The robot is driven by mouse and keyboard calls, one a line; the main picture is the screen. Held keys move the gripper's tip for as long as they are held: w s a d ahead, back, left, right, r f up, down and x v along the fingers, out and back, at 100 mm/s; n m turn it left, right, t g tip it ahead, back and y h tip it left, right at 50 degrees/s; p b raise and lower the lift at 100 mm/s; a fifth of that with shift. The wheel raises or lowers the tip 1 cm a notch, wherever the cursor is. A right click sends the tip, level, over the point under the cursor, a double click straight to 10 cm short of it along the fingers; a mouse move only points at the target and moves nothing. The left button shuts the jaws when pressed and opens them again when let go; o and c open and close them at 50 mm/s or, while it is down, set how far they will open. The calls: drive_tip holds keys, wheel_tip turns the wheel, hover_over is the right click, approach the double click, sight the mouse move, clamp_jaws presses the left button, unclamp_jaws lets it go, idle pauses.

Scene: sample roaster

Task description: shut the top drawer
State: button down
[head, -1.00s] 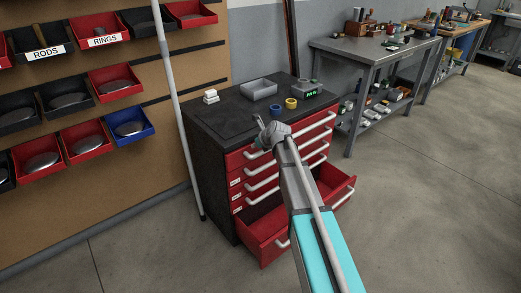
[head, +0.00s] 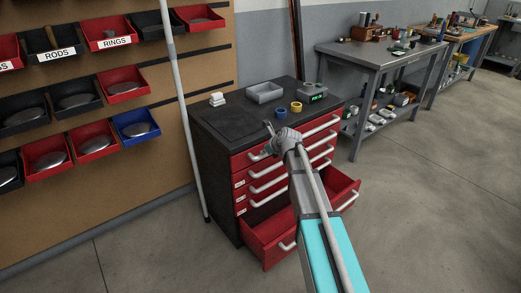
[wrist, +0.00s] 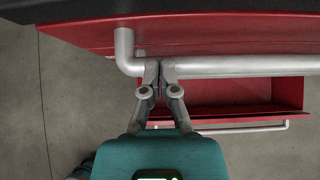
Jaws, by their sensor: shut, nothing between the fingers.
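The top drawer (head: 241,161) is the uppermost red front of the cabinet, just under its black top, with a long pale bar handle (head: 321,130). In the head view I cannot tell whether its front stands out from the cabinet. In the wrist view the drawer front (wrist: 220,38) and handle (wrist: 240,66) fill the upper part. My gripper (wrist: 160,66) is shut and empty, its fingertips at the bar near its left bend; I cannot tell whether they touch it. In the head view my gripper (head: 268,129) is at the drawer's left part, and my arm hides some of the front.
A lower drawer (head: 267,229) is pulled well out, its inside showing; it also shows below in the wrist view (wrist: 235,95). A grey tray (head: 265,93), tape rolls and a scale (head: 313,91) stand on the cabinet top. A pale pole (head: 187,130) stands left. Floor on the right is clear.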

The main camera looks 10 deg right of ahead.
drive_tip(key=p+v, duration=0.7)
drive_tip(key=v, duration=0.3)
drive_tip(key=shift+d, duration=0.2)
drive_tip(key=shift+s, duration=0.15)
idle(0.3)
drive_tip(key=s+d+f+n+g+h, duration=0.1)
drive_tip(key=s+f+n+g+h, duration=0.2)
drive_tip(key=s+n, duration=1.1)
drive_tip(key=s+d+f+n+g+h, duration=0.15)
drive_tip(key=s+n+g, duration=0.35)
drive_tip(key=s+n, duration=0.8)
wheel_tip(320, 180, up, 20)
drive_tip(key=w+n+p, duration=0.1)
drive_tip(key=n+p, duration=0.1)
drive_tip(key=p, duration=1.8)
drive_tip(key=shift+w+a+n+p, duration=0.3)
drive_tip(key=shift+w+a+p, duration=0.05)
drive_tip(key=shift+a+p, duration=0.1)
